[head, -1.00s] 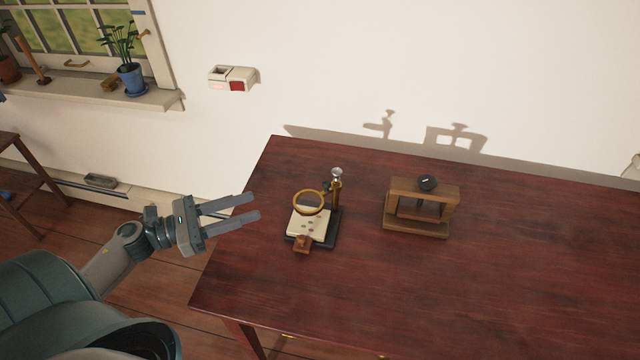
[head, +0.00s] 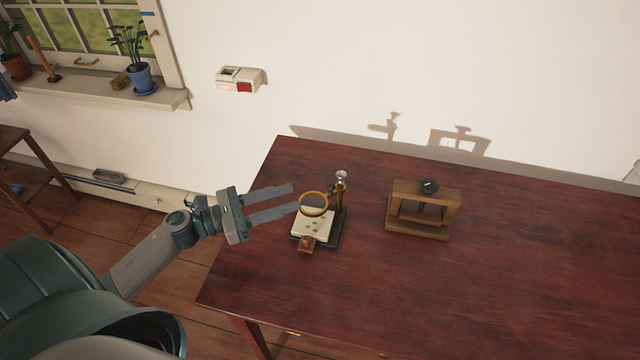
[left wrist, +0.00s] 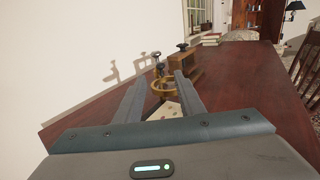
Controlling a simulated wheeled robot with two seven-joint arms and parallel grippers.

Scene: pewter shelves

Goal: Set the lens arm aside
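The lens arm is a brass ring (head: 314,204) on a post (head: 341,187) with a silver knob, above a dark base (head: 331,241). A pale card with dark spots (head: 312,222) lies under the ring, with a small brown block (head: 307,244) at its front edge. My left gripper (head: 294,197) is open, its fingertips just left of the ring. In the left wrist view the ring (left wrist: 163,88) shows between and beyond the two fingers (left wrist: 158,80); I cannot tell whether they touch it. My right gripper is not in view.
A wooden press-like frame (head: 417,228) with a black knob stands to the right on the dark red table (head: 480,290). The table's front and right are clear. A wall box (head: 241,79) and a windowsill with potted plants (head: 140,78) are behind.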

